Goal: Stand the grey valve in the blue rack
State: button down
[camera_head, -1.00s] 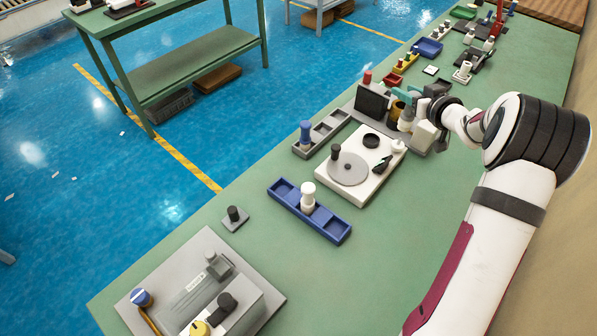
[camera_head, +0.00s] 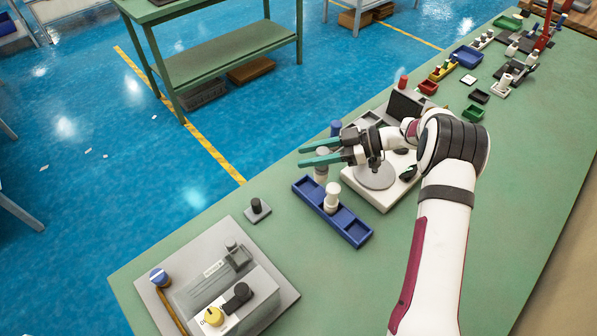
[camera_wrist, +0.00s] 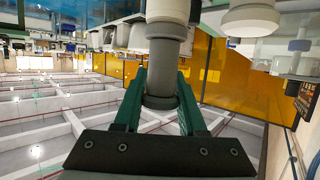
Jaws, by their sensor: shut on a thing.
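The blue rack (camera_head: 354,231) lies on the green bench, with a white valve (camera_head: 332,197) standing in its middle part. My gripper (camera_head: 311,155) is over the rack's far left end, its green fingers pointing left. It is shut on the grey valve (camera_head: 321,172), which hangs roughly upright below the fingers. The fingers partly hide the valve. I cannot tell whether its lower end touches the rack. In the wrist view, the fingers (camera_wrist: 161,80) close around the grey body of the valve (camera_wrist: 163,52). The rack's near right compartment looks empty.
A white device with a round grey disc (camera_head: 375,176) is right of the rack, under my wrist. A grey tray with a blue-topped part (camera_head: 336,128) is behind. A small dark-knobbed block (camera_head: 257,207) and a large grey fixture (camera_head: 215,275) are at the left front.

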jog(key=a+f, duration=0.1)
jog(key=f, duration=0.1)
jog(key=a+f, duration=0.1)
jog(key=f, duration=0.1)
jog(key=w+a+f, duration=0.1)
jog(key=f, duration=0.1)
jog(key=shift+a+f, duration=0.1)
jog(key=shift+a, duration=0.15)
jog(key=shift+f, duration=0.15)
jog(key=shift+c, duration=2.4)
grip_release()
